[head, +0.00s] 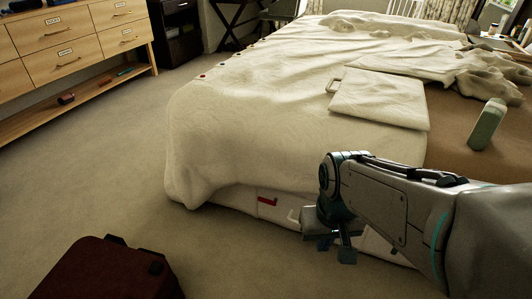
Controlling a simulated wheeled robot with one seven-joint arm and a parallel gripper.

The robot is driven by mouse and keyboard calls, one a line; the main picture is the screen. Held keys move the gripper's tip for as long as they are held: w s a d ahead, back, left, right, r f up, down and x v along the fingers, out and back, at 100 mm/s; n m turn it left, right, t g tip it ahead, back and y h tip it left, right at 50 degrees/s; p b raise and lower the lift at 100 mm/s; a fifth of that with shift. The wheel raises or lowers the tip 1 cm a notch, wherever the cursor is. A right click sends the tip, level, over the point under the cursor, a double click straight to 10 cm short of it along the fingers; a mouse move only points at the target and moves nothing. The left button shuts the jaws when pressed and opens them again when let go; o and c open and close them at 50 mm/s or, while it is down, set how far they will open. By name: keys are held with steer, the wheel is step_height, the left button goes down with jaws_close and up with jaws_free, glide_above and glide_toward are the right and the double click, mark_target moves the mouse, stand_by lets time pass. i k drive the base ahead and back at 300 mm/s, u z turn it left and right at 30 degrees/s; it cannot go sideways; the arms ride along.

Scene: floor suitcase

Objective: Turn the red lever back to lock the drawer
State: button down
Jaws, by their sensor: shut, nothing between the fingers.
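The red lever (267,201) sits on the white drawer front (245,198) in the base of the bed. It looks mostly level, with a short part at its left end. A pale handle (293,215) shows on the same front, to the right of the lever. My gripper (333,248) is low in front of the bed base, to the right of the lever and handle and apart from the lever. It is shut and empty. My gripper and arm hide the right part of the drawer front. I cannot tell whether the drawer is fully in.
A dark red suitcase (105,272) stands on the carpet at the lower left. The bed (260,110) carries a folded white piece (380,97) and a green bottle (487,124). A wooden dresser (75,45) stands at the upper left. The carpet between is clear.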

mark_target(274, 203)
steer(key=u, duration=0.25)
steer(key=i, duration=0.85)
steer(key=u, duration=0.55)
